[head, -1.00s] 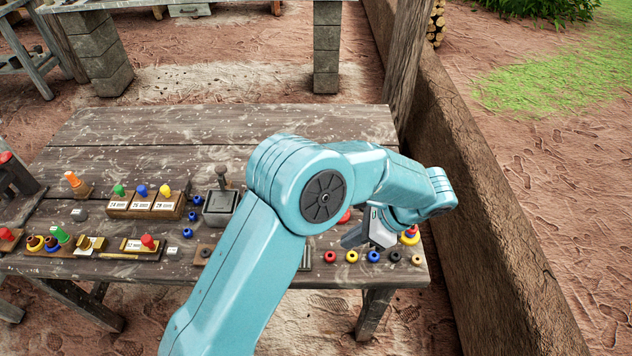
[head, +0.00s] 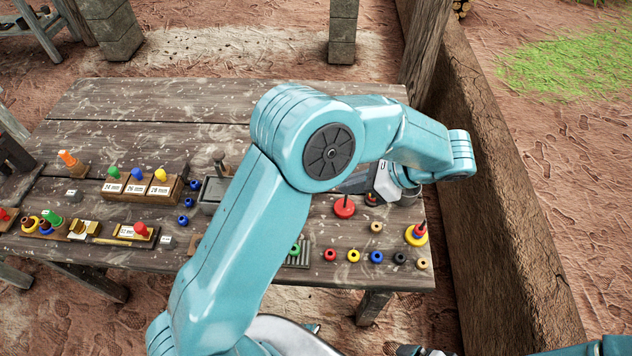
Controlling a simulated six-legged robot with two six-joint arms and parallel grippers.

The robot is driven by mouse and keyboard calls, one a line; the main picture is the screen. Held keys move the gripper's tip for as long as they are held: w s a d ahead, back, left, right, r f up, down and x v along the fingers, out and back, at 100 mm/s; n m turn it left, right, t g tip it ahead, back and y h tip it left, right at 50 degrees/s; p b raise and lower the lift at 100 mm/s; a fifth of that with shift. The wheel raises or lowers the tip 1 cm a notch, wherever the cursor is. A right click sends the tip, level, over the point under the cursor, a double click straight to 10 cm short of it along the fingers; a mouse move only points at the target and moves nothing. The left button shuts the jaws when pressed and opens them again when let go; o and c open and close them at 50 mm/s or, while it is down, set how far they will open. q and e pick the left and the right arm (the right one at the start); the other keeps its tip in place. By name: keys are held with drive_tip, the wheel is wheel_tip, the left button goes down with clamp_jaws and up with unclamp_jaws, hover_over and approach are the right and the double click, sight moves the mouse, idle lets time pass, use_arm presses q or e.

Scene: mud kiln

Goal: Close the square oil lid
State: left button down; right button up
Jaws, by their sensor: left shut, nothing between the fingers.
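A grey square box (head: 209,196) stands on the table left of my left arm, its right part hidden behind that arm. A dark knob or handle (head: 219,165) rises at its back edge. I cannot tell how its lid lies. My left gripper (head: 350,184) is shut and empty over the right part of the table, behind the red disc with a peg (head: 344,207). Its fingers point left and their tips are partly hidden by my elbow. It is well to the right of the box, apart from it.
Left of the box are blue rings (head: 183,220) and a wooden block with coloured pegs (head: 140,190). Several coloured rings (head: 353,256) line the front right edge. A stacked ring peg (head: 416,236) stands at the right edge. The back of the table (head: 180,110) is clear.

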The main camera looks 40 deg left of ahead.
use_arm(q)
drive_tip(key=s+a+f, duration=0.2)
drive_tip(key=a+f, duration=0.1)
drive_tip(key=a, duration=0.4)
drive_tip(key=shift+s+a+f+p, duration=0.2)
drive_tip(key=shift+s+f+p, duration=0.1)
drive_tip(key=shift+f+p, duration=0.05)
drive_tip(key=s+a, duration=0.1)
drive_tip(key=a, duration=0.1)
drive_tip(key=s+a, duration=0.2)
drive_tip(key=a, duration=0.1)
drive_tip(key=s+a, duration=0.1)
drive_tip(key=a, duration=0.1)
drive_tip(key=shift+s+a+b, duration=0.15)
drive_tip(key=shift+s+b, duration=0.1)
drive_tip(key=shift+b, duration=0.15)
drive_tip(key=shift+s, duration=0.1)
drive_tip(key=shift+a, duration=0.1)
